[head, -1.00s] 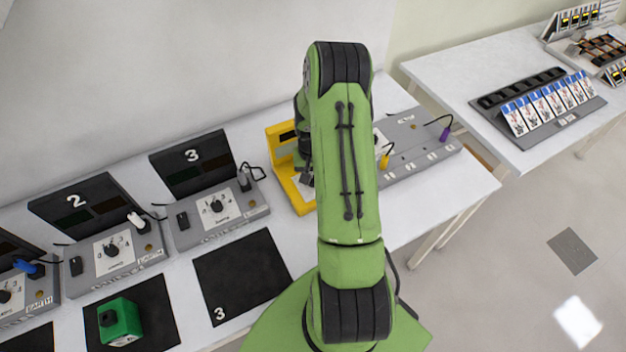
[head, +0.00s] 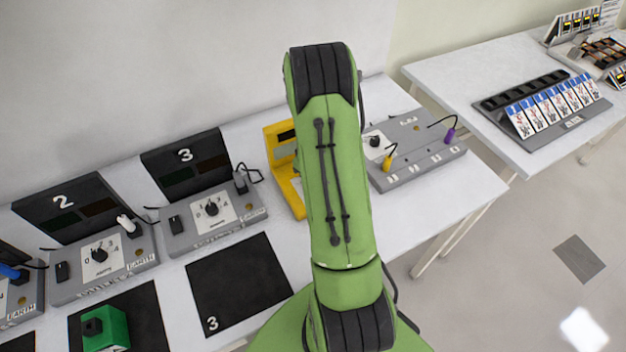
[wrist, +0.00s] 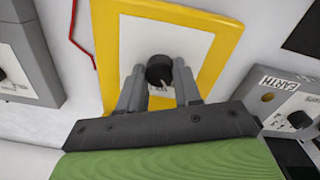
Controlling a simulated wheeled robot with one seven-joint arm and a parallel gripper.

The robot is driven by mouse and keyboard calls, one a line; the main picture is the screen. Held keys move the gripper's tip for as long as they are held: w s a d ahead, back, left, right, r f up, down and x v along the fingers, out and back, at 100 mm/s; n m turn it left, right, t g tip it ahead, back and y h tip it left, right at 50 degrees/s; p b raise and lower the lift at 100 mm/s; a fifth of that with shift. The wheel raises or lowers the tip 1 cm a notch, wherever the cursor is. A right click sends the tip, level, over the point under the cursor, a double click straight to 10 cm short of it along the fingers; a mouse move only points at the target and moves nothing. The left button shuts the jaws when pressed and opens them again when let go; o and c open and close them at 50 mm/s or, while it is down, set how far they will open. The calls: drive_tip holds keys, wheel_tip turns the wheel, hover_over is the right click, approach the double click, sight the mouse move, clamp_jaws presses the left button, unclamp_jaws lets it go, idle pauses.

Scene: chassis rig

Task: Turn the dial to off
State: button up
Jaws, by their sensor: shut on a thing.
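A yellow-framed unit stands on the white bench, in the head view (head: 297,201) partly hidden behind my arm. In the wrist view its yellow frame (wrist: 218,22) surrounds a white plate (wrist: 190,42) with a round black dial (wrist: 159,70) on it. A small light mark shows on the dial, but its setting cannot be read. My gripper (wrist: 160,78) is shut on the dial, one grey finger on each side. In the head view my gripper is hidden behind my green arm.
Grey units numbered 2 (head: 100,262) and 3 (head: 212,222), each with its own dial, stand to the left. A grey panel (head: 418,165) with yellow and purple plugs lies close on the right. A green block (head: 108,328) sits on a black mat at front left.

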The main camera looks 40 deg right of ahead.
drive_tip(key=shift+n, duration=0.6)
drive_tip(key=o, duration=1)
drive_tip(key=shift+o, duration=0.2)
wheel_tip(320, 180, up, 16)
drive_tip(key=p, duration=0.1)
drive_tip(key=shift+a, duration=0.2)
drive_tip(key=shift+f, duration=0.15)
